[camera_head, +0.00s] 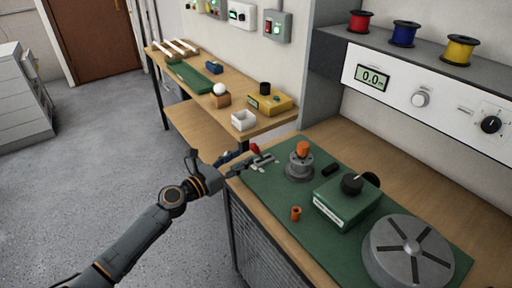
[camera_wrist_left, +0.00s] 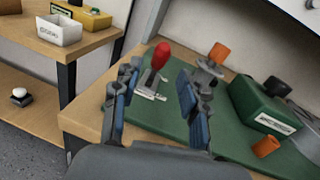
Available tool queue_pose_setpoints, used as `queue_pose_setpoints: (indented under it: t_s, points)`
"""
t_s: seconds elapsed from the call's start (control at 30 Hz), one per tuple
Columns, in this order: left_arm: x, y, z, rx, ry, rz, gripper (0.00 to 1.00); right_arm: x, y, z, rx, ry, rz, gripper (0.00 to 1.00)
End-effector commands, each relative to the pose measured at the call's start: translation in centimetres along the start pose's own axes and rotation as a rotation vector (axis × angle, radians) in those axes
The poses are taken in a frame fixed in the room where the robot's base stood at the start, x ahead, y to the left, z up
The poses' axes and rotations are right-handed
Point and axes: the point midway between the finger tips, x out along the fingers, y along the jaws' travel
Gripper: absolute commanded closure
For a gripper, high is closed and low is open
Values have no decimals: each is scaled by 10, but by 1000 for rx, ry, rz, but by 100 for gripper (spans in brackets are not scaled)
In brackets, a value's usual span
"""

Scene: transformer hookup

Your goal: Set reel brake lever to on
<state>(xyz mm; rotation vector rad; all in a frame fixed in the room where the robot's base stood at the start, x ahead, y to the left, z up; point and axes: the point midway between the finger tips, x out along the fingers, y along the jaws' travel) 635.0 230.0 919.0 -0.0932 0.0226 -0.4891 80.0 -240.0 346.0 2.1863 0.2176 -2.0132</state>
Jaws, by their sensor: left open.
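A lever with a red grip (camera_wrist_left: 162,54) stands on a light metal base at the left end of the green mat (camera_wrist_left: 180,130). In the head view its red grip (camera_head: 254,148) shows just beyond my left gripper (camera_head: 246,161), which partly hides the lever. In the wrist view my left gripper (camera_wrist_left: 159,78) is open, its two blue-padded fingers apart. The red grip appears between and beyond the fingertips, and I see no contact. The shaft tilts a little away from the left finger. I cannot read any on or off mark. My right gripper is not in view.
An orange-topped grey post (camera_head: 300,165), a green box with a black knob (camera_head: 343,198), an orange sleeve (camera_head: 296,213) and a grey reel disc (camera_head: 408,250) stand right of the lever. A side bench holds a white bin (camera_head: 244,121).

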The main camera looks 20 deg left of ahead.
Motion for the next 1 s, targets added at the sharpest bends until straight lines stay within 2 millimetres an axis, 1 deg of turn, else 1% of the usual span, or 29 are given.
queue_pose_setpoints:
  t_s: [0.03,0.1,0.2,0.3,0.5,0.77,0.87,0.9,0.93,1.0]
  points:
    - [12,0,2,0,-3,0,57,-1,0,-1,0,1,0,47]
    - [26,0,1,0,-2,0,57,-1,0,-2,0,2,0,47]
    - [44,0,1,2,-1,0,57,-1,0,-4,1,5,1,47]
    - [56,0,-1,2,-1,1,57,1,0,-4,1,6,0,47]
    - [69,0,-1,2,1,0,57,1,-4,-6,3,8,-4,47]
    - [69,0,-1,2,1,0,57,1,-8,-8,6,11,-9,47]
    - [69,0,-1,2,1,0,75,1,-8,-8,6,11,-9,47]
    - [69,0,-1,2,1,1,83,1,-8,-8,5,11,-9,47]
    - [69,0,-1,2,1,1,90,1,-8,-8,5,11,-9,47]
    - [69,0,-1,2,1,1,100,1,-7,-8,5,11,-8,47]
